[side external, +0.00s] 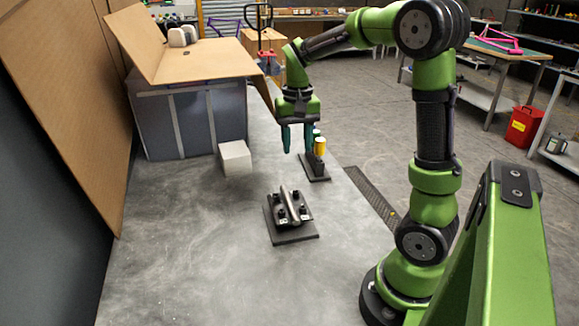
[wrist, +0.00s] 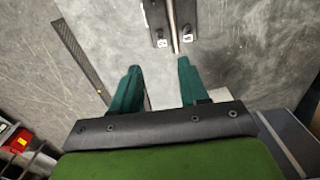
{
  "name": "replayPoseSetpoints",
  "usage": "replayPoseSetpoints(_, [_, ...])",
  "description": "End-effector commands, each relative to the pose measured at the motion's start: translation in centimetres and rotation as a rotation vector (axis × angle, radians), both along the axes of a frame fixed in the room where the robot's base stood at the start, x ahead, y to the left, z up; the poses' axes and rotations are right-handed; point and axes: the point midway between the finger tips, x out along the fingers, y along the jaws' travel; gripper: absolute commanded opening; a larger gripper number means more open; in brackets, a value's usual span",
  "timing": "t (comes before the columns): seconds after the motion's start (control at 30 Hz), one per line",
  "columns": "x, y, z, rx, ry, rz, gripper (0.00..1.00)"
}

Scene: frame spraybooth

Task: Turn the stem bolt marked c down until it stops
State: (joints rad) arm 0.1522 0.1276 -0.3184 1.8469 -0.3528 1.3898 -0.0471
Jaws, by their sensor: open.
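A dark clamp fixture (side external: 290,235) sits on the grey table, with a light metal bar along its middle and several small black bolts around it. In the side view I cannot read any letters, so I cannot tell which bolt is c. The wrist view shows only the near end of the fixture (wrist: 157,12) at the top edge. Two small white marked tags (wrist: 163,43) flank the bar there, their letters unclear. My gripper (side external: 298,150) is open and empty, pointing down above the table, behind the fixture and apart from it. Its two teal fingers also show in the wrist view (wrist: 159,67).
A yellow cylinder (side external: 320,146) stands on a dark plate (side external: 315,172) close beside my gripper. A white block (side external: 235,158) lies to the left, before a grey bin (side external: 180,128). A dark slotted strip (side external: 370,193) runs along the right. The table's front is clear.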

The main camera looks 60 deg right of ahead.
Motion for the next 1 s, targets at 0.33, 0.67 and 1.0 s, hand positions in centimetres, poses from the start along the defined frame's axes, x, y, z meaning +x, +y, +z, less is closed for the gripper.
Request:
replayPoseSetpoints(0.33, [0.0,0.0,3.5,0.001,0.001,-0.001,0.44])
replayPoseSetpoints(0.67, [0.1,-0.1,3.5,-0.004,-0.003,0.000,0.44])
replayPoseSetpoints(1.0, [-1.5,7.3,2.8,0.032,-0.247,0.177,0.44])
